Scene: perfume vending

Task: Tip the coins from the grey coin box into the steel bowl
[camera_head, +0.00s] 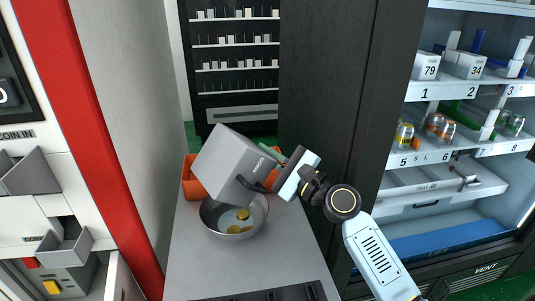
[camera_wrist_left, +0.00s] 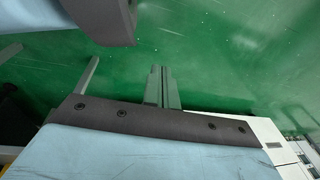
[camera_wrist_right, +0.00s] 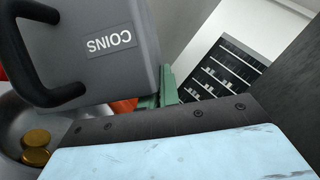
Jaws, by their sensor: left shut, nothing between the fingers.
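The grey coin box (camera_head: 228,160), marked COINS, is tilted in the air over the steel bowl (camera_head: 212,223). Its black handle (camera_wrist_right: 22,55) is at the left in the right wrist view. The box's opening and inside are hidden. Gold coins (camera_head: 243,229) lie in the bowl; some also show in the right wrist view (camera_wrist_right: 36,156). My right gripper (camera_head: 277,160) is shut on the box at its side wall, away from the handle; the contact is partly hidden. My left gripper (camera_wrist_left: 162,87) is shut and empty over green floor, outside the head view.
An orange bin (camera_head: 190,181) stands behind the bowl on the grey counter (camera_head: 190,270). A grey wall panel with a red stripe (camera_head: 90,120) and a coin machine stand at left. Dark cabinet doors (camera_head: 325,90) and a lit shelf unit with numbered slots (camera_head: 440,155) are at right.

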